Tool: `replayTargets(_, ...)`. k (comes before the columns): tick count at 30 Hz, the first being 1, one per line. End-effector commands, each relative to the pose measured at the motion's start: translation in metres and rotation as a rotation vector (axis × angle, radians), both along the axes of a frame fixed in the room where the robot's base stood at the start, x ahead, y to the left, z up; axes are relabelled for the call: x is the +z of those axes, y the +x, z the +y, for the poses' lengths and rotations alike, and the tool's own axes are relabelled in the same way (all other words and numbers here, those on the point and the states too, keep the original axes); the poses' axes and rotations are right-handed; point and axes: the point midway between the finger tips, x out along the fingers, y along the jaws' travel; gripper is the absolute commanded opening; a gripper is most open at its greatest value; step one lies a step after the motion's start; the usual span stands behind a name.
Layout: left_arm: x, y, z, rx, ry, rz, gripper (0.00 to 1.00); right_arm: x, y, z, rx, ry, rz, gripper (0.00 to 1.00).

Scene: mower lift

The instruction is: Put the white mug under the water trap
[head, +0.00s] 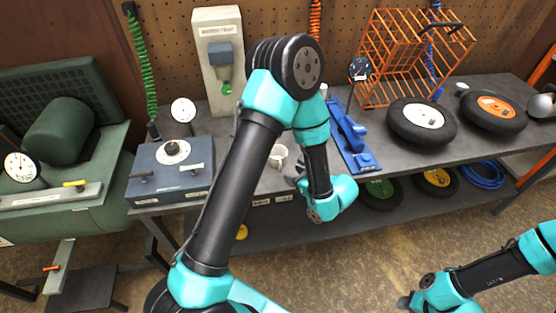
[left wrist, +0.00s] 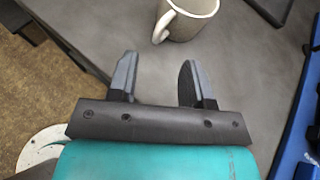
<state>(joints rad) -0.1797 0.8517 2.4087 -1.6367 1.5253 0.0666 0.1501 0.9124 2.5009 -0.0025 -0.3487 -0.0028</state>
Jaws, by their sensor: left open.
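The white mug (head: 277,158) stands upright on the grey bench, partly behind my left forearm. In the left wrist view the mug (left wrist: 194,20) is at the top, cut off by the edge, its handle toward the left. My left gripper (head: 297,172) is just to the right of the mug in the head view. It is open and empty, and in the left wrist view its fingers (left wrist: 158,78) point toward the mug with a gap between. The water trap (head: 222,60) is mounted on a pale upright panel behind the bench, a green part at its bottom. My right gripper (head: 404,301) is small at the lower right.
A blue-grey box with a dial (head: 172,165) stands left of the mug. A blue tool (head: 350,135) lies on a blue mat to its right. Wheels (head: 421,121) and an orange rack (head: 408,60) fill the right. Bare bench shows below the water trap.

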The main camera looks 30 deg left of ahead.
Motion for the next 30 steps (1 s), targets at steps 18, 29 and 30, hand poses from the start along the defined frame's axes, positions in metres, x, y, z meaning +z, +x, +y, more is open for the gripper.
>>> replayTargets(18,-0.011,0.007,0.033,0.003,-0.001,0.001,0.46,0.0,0.0,0.0,0.0,0.0,0.0,0.43)
replayTargets(29,-0.018,0.011,0.047,0.0,0.0,0.0,0.46,0.0,0.0,0.0,0.0,0.0,0.0,0.43)
replayTargets(30,-0.018,0.011,0.047,0.0,0.0,0.0,0.46,0.0,0.0,0.0,0.0,0.0,0.0,0.43)
